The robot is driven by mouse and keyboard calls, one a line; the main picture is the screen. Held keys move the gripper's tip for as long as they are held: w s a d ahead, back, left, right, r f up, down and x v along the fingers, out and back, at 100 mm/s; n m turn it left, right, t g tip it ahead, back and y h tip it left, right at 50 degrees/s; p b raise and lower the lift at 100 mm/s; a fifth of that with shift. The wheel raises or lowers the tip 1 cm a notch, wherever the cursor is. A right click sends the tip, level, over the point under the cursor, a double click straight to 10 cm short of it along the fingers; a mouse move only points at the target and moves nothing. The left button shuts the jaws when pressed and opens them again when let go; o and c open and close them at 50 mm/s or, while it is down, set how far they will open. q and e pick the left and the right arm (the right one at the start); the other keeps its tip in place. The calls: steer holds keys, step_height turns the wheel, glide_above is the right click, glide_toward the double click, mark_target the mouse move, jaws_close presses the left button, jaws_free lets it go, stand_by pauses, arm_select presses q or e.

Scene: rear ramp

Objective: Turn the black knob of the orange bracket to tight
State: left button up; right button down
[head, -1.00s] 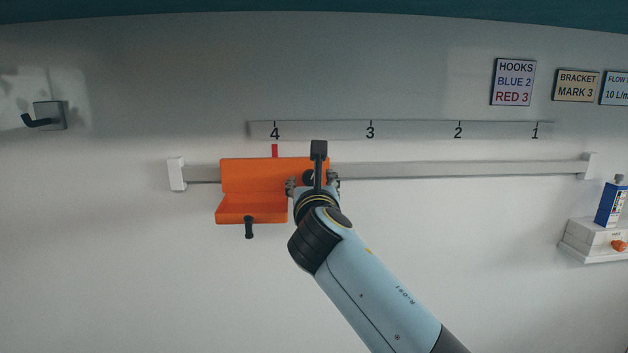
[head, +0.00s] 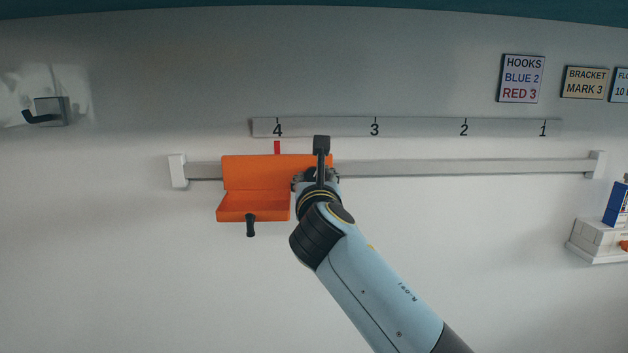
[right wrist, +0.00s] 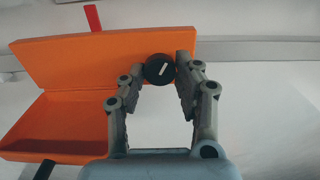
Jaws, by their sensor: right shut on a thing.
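The orange bracket (head: 240,172) hangs on the grey rail, its red pointer (head: 277,147) just under mark 4. It also fills the left of the right wrist view (right wrist: 75,62). The round black knob (right wrist: 159,69) is on the bracket's right end; its white line slants up to the right. My right gripper (head: 317,178) reaches the bracket's right end and hides most of the knob in the head view. In the right wrist view its two fingertips (right wrist: 160,66) are on either side of the knob, shut on it. My left gripper is not in view.
The rail (head: 460,167) runs clear to the right to its end block (head: 596,164). A black peg (head: 250,226) sticks out below the bracket's tray. A marked strip (head: 420,127) is above. A sign (head: 585,83) reads BRACKET MARK 3. A wall hook (head: 50,112) is far left.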

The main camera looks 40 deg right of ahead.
steer(key=shift+m, duration=1.1)
steer(key=m, duration=0.3)
steer(key=shift+m+b, duration=0.3)
steer(key=shift+b, duration=0.1)
steer(key=m+b, duration=0.1)
steer(key=m, duration=0.3)
steer(key=shift+a+m+b, duration=0.1)
steer(key=shift+m+b, duration=0.55)
steer(key=shift+m, duration=1.05)
steer(key=c, duration=1)
jaws_free()
steer(key=shift+o, duration=0.3)
